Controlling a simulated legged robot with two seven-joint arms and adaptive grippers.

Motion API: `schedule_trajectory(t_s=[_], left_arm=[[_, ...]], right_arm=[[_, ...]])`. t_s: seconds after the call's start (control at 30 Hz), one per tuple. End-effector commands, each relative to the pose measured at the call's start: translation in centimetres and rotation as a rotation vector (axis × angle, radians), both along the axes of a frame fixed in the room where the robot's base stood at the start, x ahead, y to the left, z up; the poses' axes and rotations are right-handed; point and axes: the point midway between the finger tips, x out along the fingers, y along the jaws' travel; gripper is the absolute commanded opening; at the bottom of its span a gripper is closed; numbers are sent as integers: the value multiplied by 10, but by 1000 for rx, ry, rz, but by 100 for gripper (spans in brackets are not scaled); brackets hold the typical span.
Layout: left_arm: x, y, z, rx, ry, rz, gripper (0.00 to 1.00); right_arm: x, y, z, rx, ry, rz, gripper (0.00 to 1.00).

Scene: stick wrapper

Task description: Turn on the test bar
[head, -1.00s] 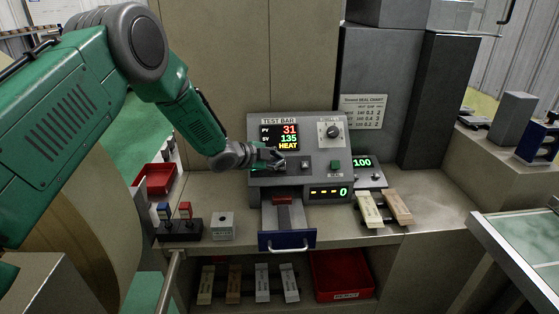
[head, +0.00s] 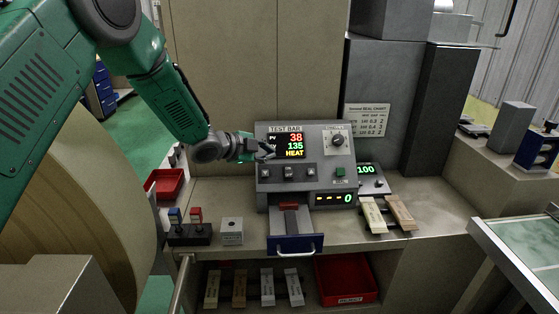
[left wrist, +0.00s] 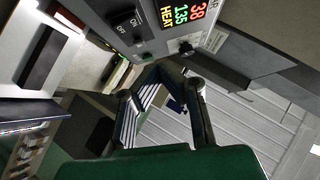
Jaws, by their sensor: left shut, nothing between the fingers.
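The test bar (head: 328,184) is a grey box with a sloped front panel on the counter. Its display (head: 291,146) is lit and reads PV 38, SV 135 and HEAT. Below the display is a row of dark switches (head: 289,172); the left wrist view shows one switch (left wrist: 126,24) with ON and OFF marks. A knob (head: 337,140) and a green button (head: 340,171) are at its right. My left gripper (head: 268,151) is shut and empty at the panel's left, by the display; I cannot tell whether it touches. My right gripper is out of view.
A blue-fronted drawer (head: 296,245) sticks out below the test bar. Stamps (head: 186,226) and a small white box (head: 232,230) stand at the left. Wrapped sticks (head: 374,215) lie at the right. A red bin (head: 346,280) is on the lower shelf.

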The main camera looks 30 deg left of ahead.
Motion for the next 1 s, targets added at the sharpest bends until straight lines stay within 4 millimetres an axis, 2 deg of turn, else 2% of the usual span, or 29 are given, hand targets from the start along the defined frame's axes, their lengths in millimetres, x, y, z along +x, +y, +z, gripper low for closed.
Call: schedule_trajectory(t_s=[0.13,0.3,1.0], left_arm=[[-17,9,15,1,-2,0,0],[-27,13,23,1,-3,-2,0],[-28,14,23,1,-3,-1,0]], right_arm=[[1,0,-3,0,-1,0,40],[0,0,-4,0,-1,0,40],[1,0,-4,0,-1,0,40]])
